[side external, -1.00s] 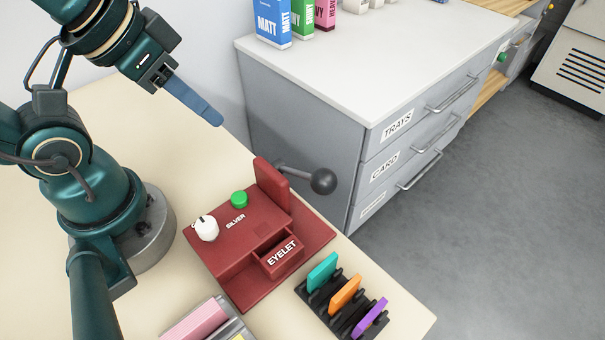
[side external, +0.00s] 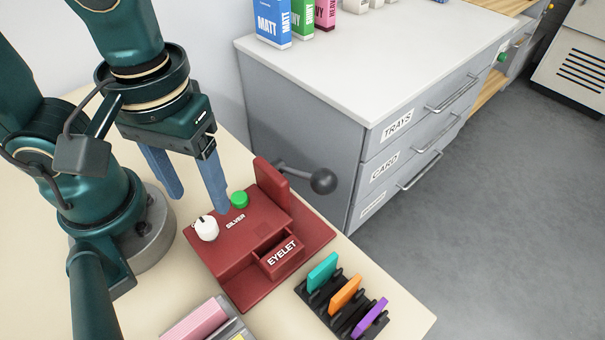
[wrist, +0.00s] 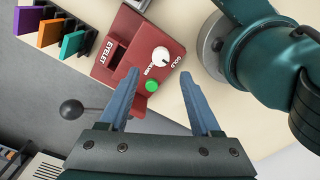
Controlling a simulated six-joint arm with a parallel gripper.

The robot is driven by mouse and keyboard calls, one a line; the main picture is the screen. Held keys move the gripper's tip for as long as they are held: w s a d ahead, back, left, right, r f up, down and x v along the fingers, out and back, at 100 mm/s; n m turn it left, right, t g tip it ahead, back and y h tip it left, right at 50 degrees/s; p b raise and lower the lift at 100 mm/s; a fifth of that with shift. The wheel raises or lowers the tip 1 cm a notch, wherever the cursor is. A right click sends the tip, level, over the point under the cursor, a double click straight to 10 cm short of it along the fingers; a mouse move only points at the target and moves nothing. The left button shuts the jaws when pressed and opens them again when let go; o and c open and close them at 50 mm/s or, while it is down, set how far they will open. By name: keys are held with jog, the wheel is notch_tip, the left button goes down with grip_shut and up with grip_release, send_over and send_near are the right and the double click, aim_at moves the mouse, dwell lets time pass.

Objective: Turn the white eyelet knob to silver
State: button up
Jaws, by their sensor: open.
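The white knob (side external: 207,228) sits on top of the red eyelet machine (side external: 232,262), near its left corner. The word SILVER is printed to its right; a second label by the knob is mostly hidden in the side view and reads GOLD in the wrist view. I cannot tell clearly where the knob points. My gripper (side external: 198,203) is open and empty, pointing down, above and behind the knob. In the wrist view the knob (wrist: 161,54) shows beyond and between the fingertips (wrist: 160,74), apart from both.
A green button (side external: 239,199) lies close to the right finger. A lever with a dark ball (side external: 322,181) sticks out behind the machine. A black rack (side external: 338,312) holds teal, orange and purple tags. A pink block (side external: 195,322) lies at the front. A grey drawer cabinet (side external: 300,130) stands behind.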

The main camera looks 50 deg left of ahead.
aim_at(206, 224)
jog(key=shift+s+d+f+m, duration=0.2)
jog(key=shift+s+f+m, duration=0.1)
jog(key=shift+f, duration=2.4)
grip_shut()
